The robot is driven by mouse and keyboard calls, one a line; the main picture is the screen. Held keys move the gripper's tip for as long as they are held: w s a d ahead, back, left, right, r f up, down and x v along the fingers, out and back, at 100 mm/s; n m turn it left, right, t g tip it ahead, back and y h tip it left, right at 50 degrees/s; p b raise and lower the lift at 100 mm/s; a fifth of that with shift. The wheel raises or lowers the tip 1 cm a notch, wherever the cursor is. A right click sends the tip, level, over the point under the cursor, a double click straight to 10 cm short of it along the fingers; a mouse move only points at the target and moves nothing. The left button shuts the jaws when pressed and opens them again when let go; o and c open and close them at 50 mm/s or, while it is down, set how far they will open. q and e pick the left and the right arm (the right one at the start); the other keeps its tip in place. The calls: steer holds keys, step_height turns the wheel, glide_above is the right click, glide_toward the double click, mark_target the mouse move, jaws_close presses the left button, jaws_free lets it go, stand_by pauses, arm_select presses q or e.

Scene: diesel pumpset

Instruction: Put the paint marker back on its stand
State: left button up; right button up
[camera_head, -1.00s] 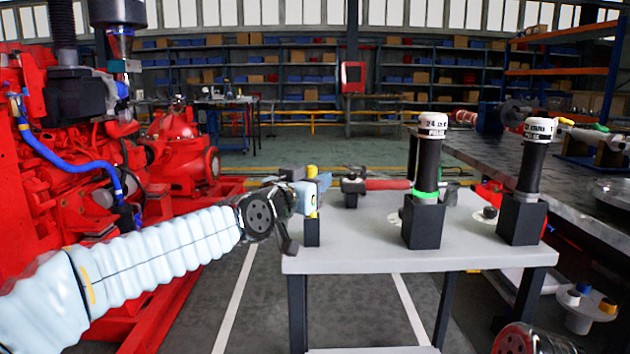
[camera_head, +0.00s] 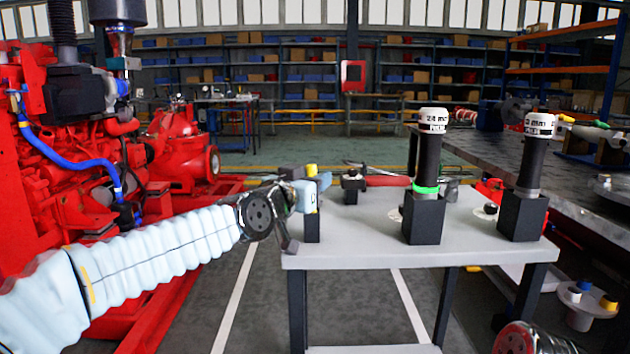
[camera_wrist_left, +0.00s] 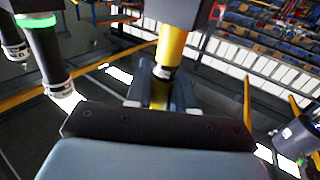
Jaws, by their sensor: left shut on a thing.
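The yellow paint marker (camera_head: 311,171) stands upright between the fingers of my left gripper (camera_head: 314,190), at the table's left front corner. My left gripper is shut on it. In the left wrist view the marker (camera_wrist_left: 172,45) runs between the two fingers (camera_wrist_left: 162,92) and has a pale label band. A black block (camera_head: 312,229), which looks like the marker's stand, sits directly below the gripper. The fingers hide part of the marker, and I cannot tell whether its lower end is inside the block.
On the grey table (camera_head: 375,256), two black tools with white tops, one green-banded (camera_head: 429,170) and one plain (camera_head: 533,165), stand in black blocks to the right. A small black holder (camera_head: 352,187) is behind. The red engine (camera_head: 70,170) stands left.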

arm_select(q)
steer(key=shift+f+b, duration=1)
steer(key=shift+f, duration=0.05)
steer(key=o, duration=1)
steer(key=b+v, duration=0.3)
steer(key=v, duration=1.1)
